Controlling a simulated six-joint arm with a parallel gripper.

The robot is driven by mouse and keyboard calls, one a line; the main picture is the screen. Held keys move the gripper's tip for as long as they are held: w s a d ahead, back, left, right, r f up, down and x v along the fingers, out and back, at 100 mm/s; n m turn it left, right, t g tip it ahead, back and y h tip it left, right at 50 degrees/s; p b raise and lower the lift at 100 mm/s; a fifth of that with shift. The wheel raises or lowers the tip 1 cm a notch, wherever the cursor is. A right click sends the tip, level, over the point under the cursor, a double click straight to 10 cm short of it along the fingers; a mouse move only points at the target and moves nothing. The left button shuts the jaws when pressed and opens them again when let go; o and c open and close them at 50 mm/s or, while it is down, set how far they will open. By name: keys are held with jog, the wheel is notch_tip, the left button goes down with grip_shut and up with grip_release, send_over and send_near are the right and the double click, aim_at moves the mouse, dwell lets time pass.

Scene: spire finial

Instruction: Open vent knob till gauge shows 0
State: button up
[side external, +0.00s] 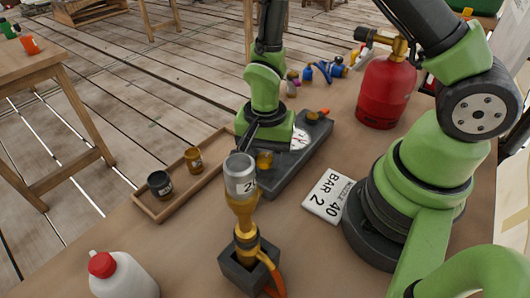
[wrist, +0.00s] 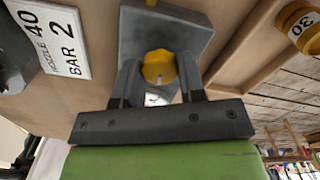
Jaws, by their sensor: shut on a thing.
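The yellow vent knob (side external: 264,158) sits on the near end of a dark grey panel (side external: 300,165). My gripper (side external: 254,140) reaches down to the knob. In the wrist view, my gripper (wrist: 160,72) is shut on the yellow knob (wrist: 158,66), with one finger on either side. In the wrist view only a sliver of white shows between the fingers.
A yellow nozzle with a silver cup marked 12 (side external: 240,175) stands in front of the panel. A wooden tray (side external: 150,208) with two cups is at left. A card reading "NOZZLE 40 BAR 2" (side external: 326,196) lies right. A red gas bottle (side external: 386,92) stands behind.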

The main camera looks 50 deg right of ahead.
aim_at(265, 157)
jog(key=n, duration=0.5)
jog(key=shift+n, duration=2.5)
jog(key=o, duration=0.9)
jog(key=shift+o, duration=0.2)
jog(key=shift+r, duration=0.1)
notch_tip(265, 157, up, 10)
